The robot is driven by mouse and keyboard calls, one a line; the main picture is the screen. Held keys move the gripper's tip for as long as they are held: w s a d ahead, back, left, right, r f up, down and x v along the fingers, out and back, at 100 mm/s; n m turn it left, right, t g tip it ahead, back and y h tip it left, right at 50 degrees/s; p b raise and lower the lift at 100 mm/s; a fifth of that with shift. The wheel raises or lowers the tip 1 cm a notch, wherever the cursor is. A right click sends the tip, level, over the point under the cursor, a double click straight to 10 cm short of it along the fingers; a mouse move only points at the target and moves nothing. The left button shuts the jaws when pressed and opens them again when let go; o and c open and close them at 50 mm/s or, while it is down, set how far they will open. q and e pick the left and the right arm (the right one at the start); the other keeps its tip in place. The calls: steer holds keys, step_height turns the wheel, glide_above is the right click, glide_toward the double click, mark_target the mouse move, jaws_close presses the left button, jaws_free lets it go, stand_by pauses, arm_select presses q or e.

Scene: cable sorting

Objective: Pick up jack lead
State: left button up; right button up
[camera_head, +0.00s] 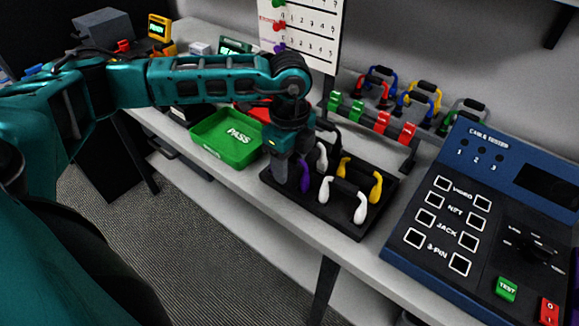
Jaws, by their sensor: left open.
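Several arched leads with black grips stand in a black tray (359,233) on the bench. One has white ends (360,209) at the front, one has yellow ends (376,187) behind it. A purple end (305,176) and another white end (322,156) show further left. I cannot tell from the picture which is the jack lead. My left gripper (279,176) points down at the tray's left end, just left of the purple end. It is open; its fingers partly hide the purple lead, and I cannot tell whether they touch it. My right gripper is out of view.
A green PASS tray (212,146) stands left of the gripper. A blue cable tester (405,252) fills the right. Behind are a rack with green and red clamps (382,123), more coloured leads (418,97) and a numbered board (310,30). The bench's front edge is close.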

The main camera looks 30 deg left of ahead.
arm_select(q)
jaws_close()
steer(key=shift+r, duration=0.15)
stand_by(0.4)
step_height(320, 180, up, 23)
steer(key=p, duration=0.1)
stand_by(0.6)
